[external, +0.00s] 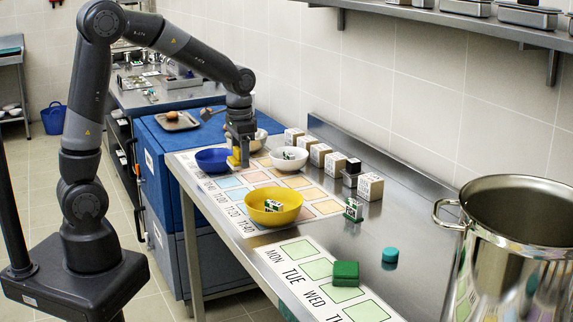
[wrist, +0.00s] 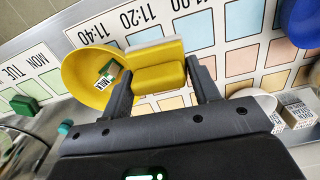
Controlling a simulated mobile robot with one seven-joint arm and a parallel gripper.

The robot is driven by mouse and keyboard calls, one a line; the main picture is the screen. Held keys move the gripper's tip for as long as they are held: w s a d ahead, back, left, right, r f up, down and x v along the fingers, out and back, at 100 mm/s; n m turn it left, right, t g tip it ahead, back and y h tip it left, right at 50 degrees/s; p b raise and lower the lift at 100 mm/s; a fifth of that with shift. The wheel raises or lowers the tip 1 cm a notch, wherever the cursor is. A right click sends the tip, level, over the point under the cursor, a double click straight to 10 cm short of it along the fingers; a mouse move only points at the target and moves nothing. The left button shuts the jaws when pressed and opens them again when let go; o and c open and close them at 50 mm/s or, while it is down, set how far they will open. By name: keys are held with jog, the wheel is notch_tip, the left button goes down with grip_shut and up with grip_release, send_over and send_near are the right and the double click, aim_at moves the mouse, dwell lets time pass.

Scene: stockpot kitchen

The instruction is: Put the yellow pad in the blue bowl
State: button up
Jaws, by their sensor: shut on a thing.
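My gripper (external: 239,158) is shut on the yellow pad (wrist: 158,76), which sits between both fingers in the wrist view and has a pale strip along one side. In the external view the pad (external: 234,162) shows just right of the blue bowl (external: 211,160). I cannot tell its exact height above the table. The blue bowl stands on the printed mat; its edge also shows at the top right of the wrist view (wrist: 303,22). The pad is outside the bowl. The bowl's inside is mostly hidden in the wrist view.
A yellow bowl (external: 273,213) holding a small green-and-white box stands on the mat. A white bowl (external: 288,165) and several small boxes (external: 320,154) line the wall side. A green block (external: 345,273), a teal cylinder (external: 390,257) and a large steel pot (external: 487,260) are nearer the camera.

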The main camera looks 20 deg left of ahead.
jog(key=w+a, duration=0.8)
jog(key=w, duration=0.5)
send_over(217, 156)
jog(key=s+d, duration=0.2)
jog(key=s, duration=0.3)
jog(key=shift+n, duration=0.3)
jog(key=f, duration=0.6)
jog(key=shift+w+d+f, duration=0.1)
jog(key=shift+w+d, duration=0.05)
jog(key=shift+d, duration=0.05)
jog(key=shift+f, duration=1.95)
jog(key=shift+f, duration=0.1)
jog(key=shift+f, duration=0.25)
jog(key=o, duration=0.6)
jog(key=shift+o, duration=0.6)
jog(key=shift+r, duration=0.1)
